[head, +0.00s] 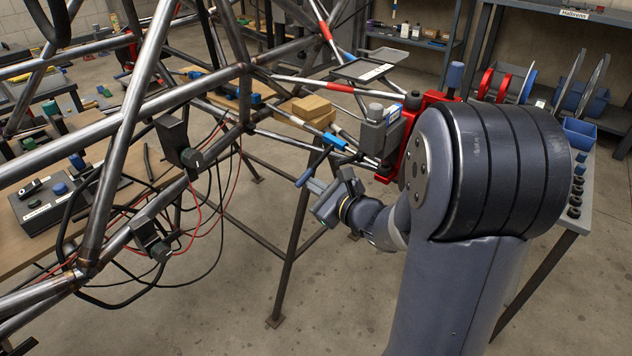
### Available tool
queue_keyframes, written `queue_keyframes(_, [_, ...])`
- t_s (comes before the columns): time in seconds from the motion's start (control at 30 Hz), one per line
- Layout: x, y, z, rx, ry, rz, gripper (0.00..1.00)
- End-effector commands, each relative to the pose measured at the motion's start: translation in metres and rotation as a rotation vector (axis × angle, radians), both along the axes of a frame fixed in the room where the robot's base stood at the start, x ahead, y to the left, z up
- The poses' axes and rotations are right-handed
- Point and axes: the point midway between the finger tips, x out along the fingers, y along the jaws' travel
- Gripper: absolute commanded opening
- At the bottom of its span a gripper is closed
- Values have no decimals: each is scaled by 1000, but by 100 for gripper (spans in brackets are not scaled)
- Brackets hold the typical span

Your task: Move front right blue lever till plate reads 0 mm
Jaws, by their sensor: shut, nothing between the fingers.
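A blue lever (308,175) slants down and left from the red-and-grey fixture area, right of the frame's middle. A blue sleeve (334,141) sits on the rod just above it. My gripper (316,188) is just below and right of the lever's lower end. It is shut with nothing in it; I cannot tell whether it touches the lever. A flat grey plate (357,71) with a small white label stands farther back; the label's reading is too small to make out. The red clamp-like fixture (412,125) is partly hidden behind my arm.
Steel chassis tubes (150,110) fill the left and upper middle. Black and red cables (200,205) hang below them. A dark stand leg (292,240) stands left of my gripper. A bench with blue bins (580,133) is at right. The floor in front is clear.

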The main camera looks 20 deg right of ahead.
Motion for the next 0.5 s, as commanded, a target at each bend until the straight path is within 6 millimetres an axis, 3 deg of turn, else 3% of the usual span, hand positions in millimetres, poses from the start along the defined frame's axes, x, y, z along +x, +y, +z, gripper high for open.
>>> queue_keyframes(0.13, [-3,5,11,4,-2,1,0])
queue_keyframes(0.5, [-3,6,11,3,-1,2,0])
